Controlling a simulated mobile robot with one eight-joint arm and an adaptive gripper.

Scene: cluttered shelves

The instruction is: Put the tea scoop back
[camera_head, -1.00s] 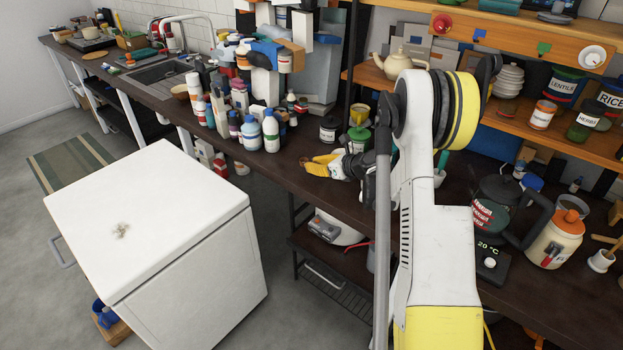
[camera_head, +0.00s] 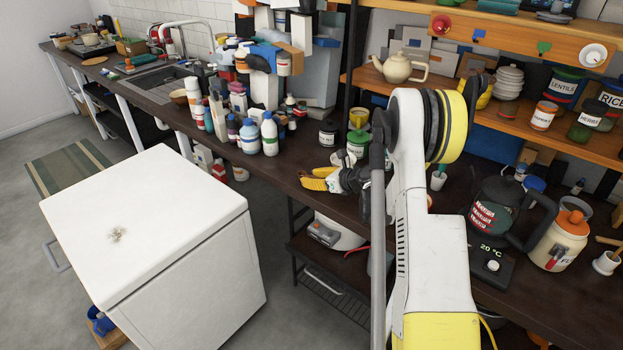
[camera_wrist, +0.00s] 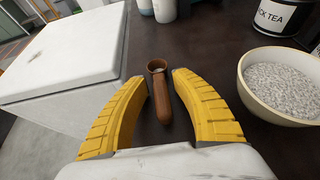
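The tea scoop (camera_wrist: 160,92) has a brown wooden handle and a small round head. In the wrist view it lies on the dark counter between the fingers of my gripper (camera_wrist: 158,78). In the head view my gripper (camera_head: 318,178) is low over the counter's front part; the scoop cannot be made out there. A black tea canister (camera_wrist: 278,18), its label partly cut off, stands at the upper right of the wrist view.
A cream bowl of pale grains (camera_wrist: 246,88) stands close to my right finger. Several bottles (camera_head: 250,135) stand left of my gripper. A white box-like unit (camera_head: 150,220) stands before the counter. A kettle (camera_head: 505,205) and jar (camera_head: 560,240) are at the right.

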